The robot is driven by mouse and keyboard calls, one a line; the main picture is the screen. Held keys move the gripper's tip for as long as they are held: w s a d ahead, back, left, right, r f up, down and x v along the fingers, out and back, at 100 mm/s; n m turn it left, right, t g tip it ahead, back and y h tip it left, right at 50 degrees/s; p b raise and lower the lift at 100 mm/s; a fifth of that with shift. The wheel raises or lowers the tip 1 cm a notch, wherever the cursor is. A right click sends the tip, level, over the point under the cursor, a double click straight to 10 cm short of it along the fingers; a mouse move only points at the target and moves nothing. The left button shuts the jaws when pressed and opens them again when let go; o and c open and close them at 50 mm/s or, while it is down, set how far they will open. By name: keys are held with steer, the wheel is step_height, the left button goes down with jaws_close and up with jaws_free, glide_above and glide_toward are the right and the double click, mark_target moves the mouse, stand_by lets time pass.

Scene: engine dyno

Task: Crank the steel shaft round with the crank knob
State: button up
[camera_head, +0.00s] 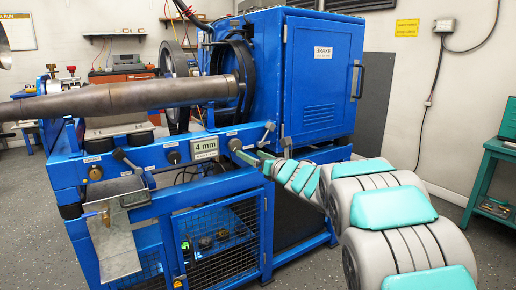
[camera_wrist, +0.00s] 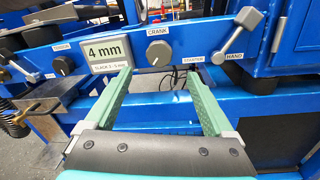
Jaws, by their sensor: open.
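The crank knob (camera_wrist: 158,54) is a round grey knob under a CRANK label on the blue front rail. It also shows in the head view (camera_head: 234,144), just right of the 4 mm display. The steel shaft (camera_head: 130,97) lies level above the rail, running into the round opening of the blue brake housing. My gripper (camera_wrist: 158,75) is open, with its green fingers spread to either side below the knob in the wrist view. In the head view my gripper (camera_head: 251,156) is close by the rail. Nothing is between the fingers; contact with the knob cannot be told.
A white display (camera_wrist: 107,49) reads 4 mm. Left of it is a second knob (camera_wrist: 63,64). A grey hand lever (camera_wrist: 248,20) stands close right of the knob. The blue brake cabinet (camera_head: 318,75) rises behind; a wire-mesh guard (camera_head: 222,235) is below.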

mark_target(237, 147)
steer(key=p+x, duration=0.1)
steer(key=x, duration=0.5)
steer(key=shift+w+a, duration=0.2)
steer(key=shift+a, duration=0.15)
steer(key=shift+w+a+p, duration=0.25)
steer(key=shift+w+p, duration=0.05)
steer(key=shift+w, duration=0.15)
steer(key=c, duration=1.4)
